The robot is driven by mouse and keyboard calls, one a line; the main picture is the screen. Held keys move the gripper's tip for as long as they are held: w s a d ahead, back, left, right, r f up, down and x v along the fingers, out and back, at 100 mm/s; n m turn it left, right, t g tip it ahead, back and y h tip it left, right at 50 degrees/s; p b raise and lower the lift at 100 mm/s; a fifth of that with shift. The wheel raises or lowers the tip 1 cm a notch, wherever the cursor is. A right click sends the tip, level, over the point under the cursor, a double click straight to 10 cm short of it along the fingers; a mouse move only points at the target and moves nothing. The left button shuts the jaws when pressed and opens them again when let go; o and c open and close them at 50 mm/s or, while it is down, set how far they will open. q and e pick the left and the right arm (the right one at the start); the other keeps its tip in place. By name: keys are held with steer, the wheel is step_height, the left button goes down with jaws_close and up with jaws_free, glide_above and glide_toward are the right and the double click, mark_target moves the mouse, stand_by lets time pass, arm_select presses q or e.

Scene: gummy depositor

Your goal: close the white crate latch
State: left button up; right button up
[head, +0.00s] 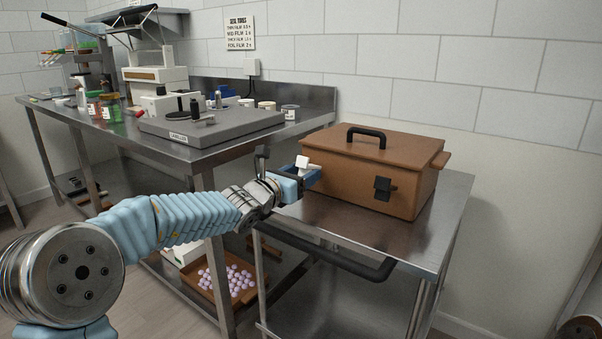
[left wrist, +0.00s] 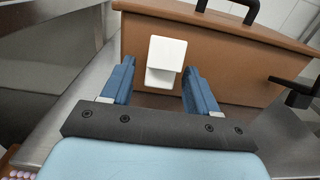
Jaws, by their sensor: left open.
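The brown crate (head: 345,178) stands on the metal cart with its lid down. The white latch (head: 303,162) is on its left part, facing my left arm. In the left wrist view the white latch (left wrist: 167,52) shows as a broad upper plate over a smaller white block, against the brown crate wall (left wrist: 222,62). I cannot tell how far the plate stands out. My left gripper (head: 309,177) is open at the latch. Its blue fingers (left wrist: 159,70) stand on either side of the latch, with gaps visible. My right gripper is not in view.
The crate has a black top handle (head: 367,132) and a black latch (head: 382,189) on another side. The cart top (head: 400,238) is clear in front, with a black push bar (head: 330,258) along its edge. A steel bench (head: 175,152) with equipment stands left.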

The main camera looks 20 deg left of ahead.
arm_select(q)
jaws_close()
stand_by(0.3)
